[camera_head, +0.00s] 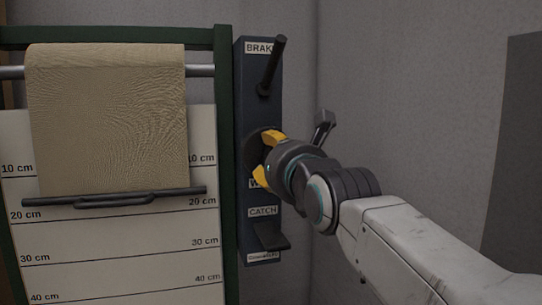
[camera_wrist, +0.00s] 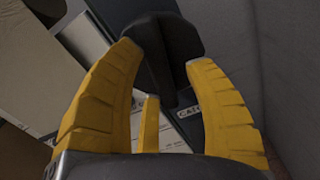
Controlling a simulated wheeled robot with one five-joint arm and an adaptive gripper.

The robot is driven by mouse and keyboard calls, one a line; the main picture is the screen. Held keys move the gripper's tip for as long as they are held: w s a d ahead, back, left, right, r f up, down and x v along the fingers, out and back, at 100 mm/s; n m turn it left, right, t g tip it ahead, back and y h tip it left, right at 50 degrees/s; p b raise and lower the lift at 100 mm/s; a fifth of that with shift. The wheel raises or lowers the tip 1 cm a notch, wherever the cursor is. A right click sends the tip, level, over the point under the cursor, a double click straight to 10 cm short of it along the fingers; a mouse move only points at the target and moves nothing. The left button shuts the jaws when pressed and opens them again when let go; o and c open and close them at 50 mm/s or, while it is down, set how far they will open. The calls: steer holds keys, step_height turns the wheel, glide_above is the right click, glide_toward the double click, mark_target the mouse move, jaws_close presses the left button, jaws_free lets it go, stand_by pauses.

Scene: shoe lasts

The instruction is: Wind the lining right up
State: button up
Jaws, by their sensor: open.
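The beige lining (camera_head: 108,115) hangs over a metal rail (camera_head: 203,71) in front of a white board (camera_head: 110,260) marked in centimetres. A dark bar with a handle (camera_head: 120,200) runs along its lower edge, between the 10 cm and 20 cm marks. A dark control panel (camera_head: 262,115) stands to the right. My gripper (camera_head: 265,157) is at the round winder (camera_head: 252,146) in the panel's middle, whose label is mostly hidden. In the wrist view, the open yellow fingers lie either side of a black winged knob (camera_wrist: 160,50). Contact is unclear.
The brake lever (camera_head: 272,65) sticks out above my gripper, at the panel's top. The catch lever (camera_head: 270,236) sticks out below it. A green frame (camera_head: 226,150) borders the board. Grey wall lies to the right.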

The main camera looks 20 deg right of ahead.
steer(key=shift+w, duration=0.1)
steer(key=shift+s, duration=0.25)
stand_by(0.4)
steer(key=shift+c, duration=0.2)
jaws_close()
stand_by(0.6)
steer(key=shift+m+b, duration=0.5)
steer(key=shift+m, duration=1.3)
